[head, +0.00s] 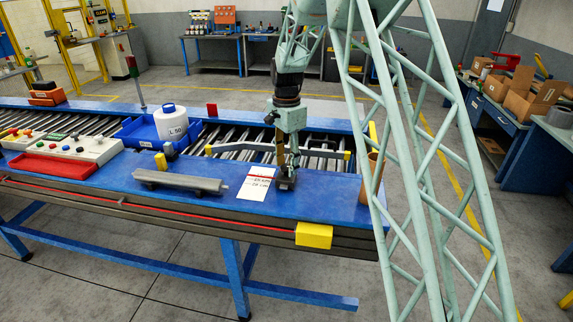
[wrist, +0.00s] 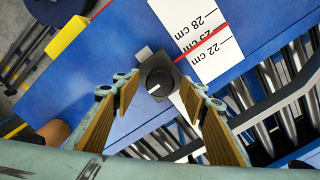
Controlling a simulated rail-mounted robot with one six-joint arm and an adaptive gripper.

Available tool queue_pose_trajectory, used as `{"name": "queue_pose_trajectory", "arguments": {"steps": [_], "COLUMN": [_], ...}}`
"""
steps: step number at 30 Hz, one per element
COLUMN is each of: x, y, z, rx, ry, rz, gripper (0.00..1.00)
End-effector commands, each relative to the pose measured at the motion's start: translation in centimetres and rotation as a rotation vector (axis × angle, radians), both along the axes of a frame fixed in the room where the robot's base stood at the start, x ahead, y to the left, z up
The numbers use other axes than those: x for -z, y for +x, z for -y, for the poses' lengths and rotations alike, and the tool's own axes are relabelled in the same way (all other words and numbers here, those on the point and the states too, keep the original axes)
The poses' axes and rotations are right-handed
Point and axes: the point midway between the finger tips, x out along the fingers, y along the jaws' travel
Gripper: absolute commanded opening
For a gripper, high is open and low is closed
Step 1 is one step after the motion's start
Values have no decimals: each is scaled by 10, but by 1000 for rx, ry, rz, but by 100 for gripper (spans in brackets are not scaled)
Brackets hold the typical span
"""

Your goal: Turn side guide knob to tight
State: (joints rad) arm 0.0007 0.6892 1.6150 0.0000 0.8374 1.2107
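The side guide knob (wrist: 158,84) is a round dark knob with a white pointer line, on a dark square block. In the wrist view it lies between the fingertips of my gripper (wrist: 160,90). The fingers are open, one on each side, with visible gaps to the knob. In the head view my gripper (head: 285,168) points down over the dark block (head: 286,183) on the blue table edge; the knob itself is hidden there. A grey side guide rail with yellow ends (head: 240,148) runs behind the gripper.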

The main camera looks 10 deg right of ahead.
Motion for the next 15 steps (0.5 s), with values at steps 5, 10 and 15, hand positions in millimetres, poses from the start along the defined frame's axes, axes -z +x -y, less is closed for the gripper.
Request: {"name": "queue_pose_trajectory", "arguments": {"steps": [5,10,15], "x": [0,0,0], "y": [0,0,0], "z": [0,0,0], "rx": [0,0,0], "ry": [0,0,0], "rz": [0,0,0], "gripper": [37,21,15]}}
